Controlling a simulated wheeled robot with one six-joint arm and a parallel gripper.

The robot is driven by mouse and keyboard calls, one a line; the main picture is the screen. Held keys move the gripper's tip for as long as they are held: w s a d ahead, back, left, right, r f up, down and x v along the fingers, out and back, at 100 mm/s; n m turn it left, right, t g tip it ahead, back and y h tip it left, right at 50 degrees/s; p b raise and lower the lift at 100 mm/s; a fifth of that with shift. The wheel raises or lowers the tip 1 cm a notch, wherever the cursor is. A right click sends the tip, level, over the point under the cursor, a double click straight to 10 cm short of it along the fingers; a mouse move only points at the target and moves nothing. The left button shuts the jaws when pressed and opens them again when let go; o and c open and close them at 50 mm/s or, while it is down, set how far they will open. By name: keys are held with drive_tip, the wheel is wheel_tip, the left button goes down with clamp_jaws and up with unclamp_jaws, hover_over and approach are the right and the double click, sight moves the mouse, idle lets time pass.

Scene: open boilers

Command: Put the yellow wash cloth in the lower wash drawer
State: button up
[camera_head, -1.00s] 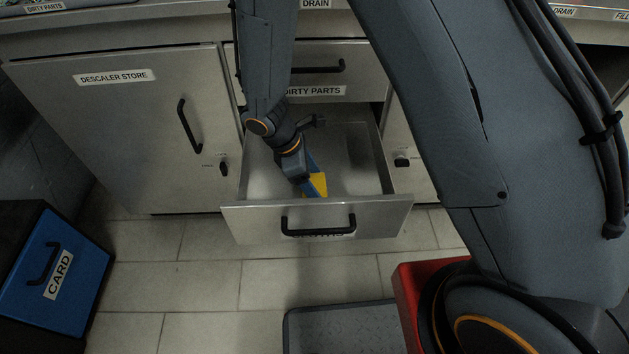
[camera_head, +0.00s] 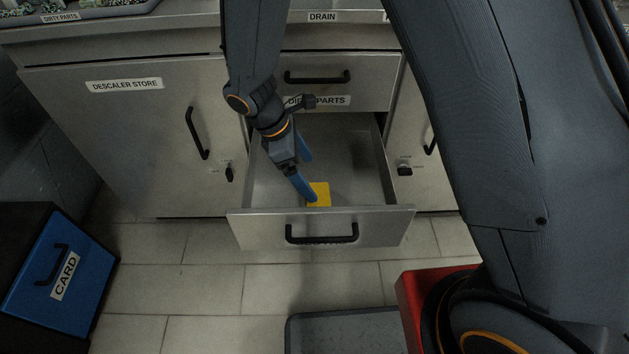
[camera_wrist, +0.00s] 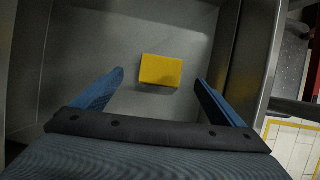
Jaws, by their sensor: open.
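The yellow wash cloth (camera_head: 319,193) lies in the open lower drawer (camera_head: 250,227), near its front panel. In the wrist view the cloth (camera_wrist: 160,70) is a flat yellow rectangle on the bare drawer floor (camera_wrist: 140,102). My gripper (camera_head: 311,180) reaches down into the drawer beside and above the cloth. In the wrist view the blue fingers of my gripper (camera_wrist: 160,78) are spread wide, one to each side of the cloth, with clear gaps between them and it. The gripper holds nothing.
The descaler store door (camera_head: 110,120) is shut at the left. A blue card box (camera_head: 30,265) stands on the floor at left. A red container (camera_head: 410,300) and grey mat (camera_head: 345,335) are in front.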

drive_tip(key=s+d+r+m+y, duration=0.2)
drive_tip(key=s+d+r+m, duration=0.3)
drive_tip(key=r, duration=0.6)
drive_tip(key=s+d+r+m+y, duration=0.3)
drive_tip(key=s+d+r+m, duration=0.1)
drive_tip(key=s+r+m, duration=0.6)
drive_tip(key=shift+d+r+m, duration=0.35)
drive_tip(key=shift+r+m, duration=0.05)
drive_tip(key=shift+m, duration=0.1)
drive_tip(key=d+r+m+p, duration=0.2)
drive_tip(key=d+r+p, duration=0.5)
drive_tip(key=p, duration=0.8)
drive_tip(key=shift+d+r+h, duration=0.2)
drive_tip(key=shift+d+h, duration=0.1)
drive_tip(key=shift+d, duration=0.3)
